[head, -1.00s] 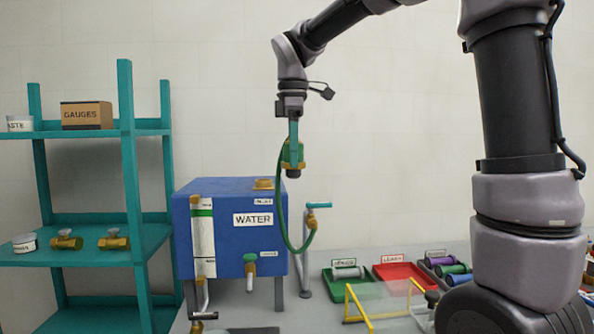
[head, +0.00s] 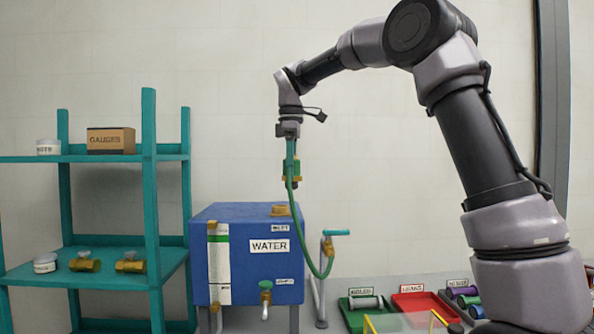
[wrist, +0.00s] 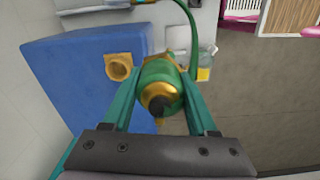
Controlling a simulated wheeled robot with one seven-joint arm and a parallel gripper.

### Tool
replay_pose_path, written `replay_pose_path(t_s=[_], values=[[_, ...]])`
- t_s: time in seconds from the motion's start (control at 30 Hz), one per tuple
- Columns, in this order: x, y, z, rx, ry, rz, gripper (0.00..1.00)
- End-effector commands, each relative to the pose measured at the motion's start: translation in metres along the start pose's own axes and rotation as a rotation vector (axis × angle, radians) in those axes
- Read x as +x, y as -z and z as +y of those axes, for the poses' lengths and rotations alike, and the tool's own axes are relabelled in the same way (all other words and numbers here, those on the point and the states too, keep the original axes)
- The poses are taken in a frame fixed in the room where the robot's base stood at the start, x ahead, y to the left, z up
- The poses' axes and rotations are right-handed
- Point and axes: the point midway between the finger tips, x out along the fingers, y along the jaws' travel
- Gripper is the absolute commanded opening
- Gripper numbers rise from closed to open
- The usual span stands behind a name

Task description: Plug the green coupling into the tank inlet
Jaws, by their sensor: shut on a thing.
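My gripper (head: 290,160) is shut on the green coupling (head: 291,181), a green body with brass parts that hangs above the blue tank (head: 226,262) labelled WATER. A green hose (head: 323,262) runs from the coupling down to the tap stand right of the tank. The brass tank inlet (head: 281,209) sits on the tank top, below the coupling and slightly to its left. In the wrist view the coupling (wrist: 160,88) is between the green fingers, and the open brass inlet (wrist: 119,67) lies to its left, apart from it.
A teal shelf (head: 150,230) with a GAUGES box (head: 111,140) and brass valves stands left of the tank. The tap stand (head: 328,250) is close on the tank's right. Green (head: 357,318) and red (head: 420,303) trays lie further right. The air around the coupling is clear.

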Motion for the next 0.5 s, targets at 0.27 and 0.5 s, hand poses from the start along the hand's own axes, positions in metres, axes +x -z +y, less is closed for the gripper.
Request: replay_pose_path(t_s=[0.27, 0.5], values=[[0.0, 0.017, 0.033, 0.032, 0.001, 0.001, 0.0], [-0.001, 0.032, 0.06, 0.057, 0.001, 0.001, 0.0]])
